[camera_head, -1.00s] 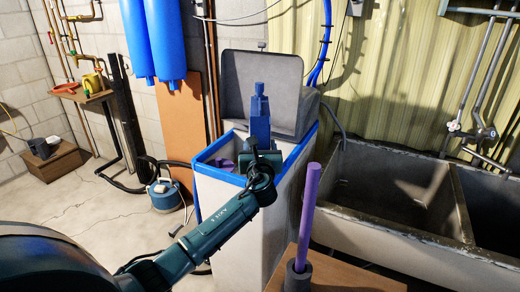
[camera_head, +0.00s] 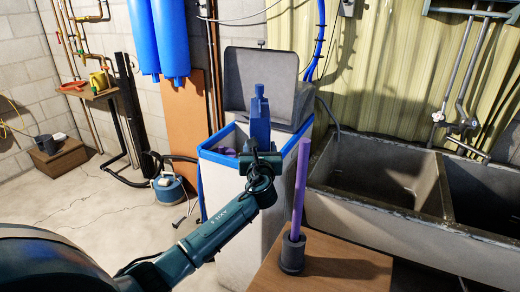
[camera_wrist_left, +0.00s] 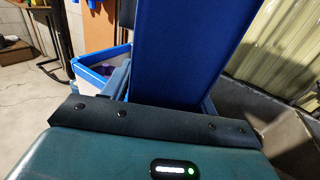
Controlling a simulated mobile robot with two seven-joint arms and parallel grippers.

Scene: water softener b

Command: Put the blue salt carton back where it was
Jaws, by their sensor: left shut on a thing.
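The blue salt carton (camera_head: 259,122) is upright, held at the end of my left arm. In the left wrist view the carton (camera_wrist_left: 190,50) fills the middle as a broad, tilted blue face. My left gripper (camera_head: 261,160) is shut on its lower part, which is partly hidden. In the head view the carton overlaps the open softener tank (camera_head: 208,190), which has a blue rim and a raised grey lid (camera_head: 258,80). Its height above or distance from the tank is hard to tell. My right gripper is out of view.
A wooden table (camera_head: 345,268) at lower right carries a purple tube (camera_head: 301,195) upright in a dark holder (camera_head: 292,254), close to my forearm. A concrete sink (camera_head: 375,205) lies at the right.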

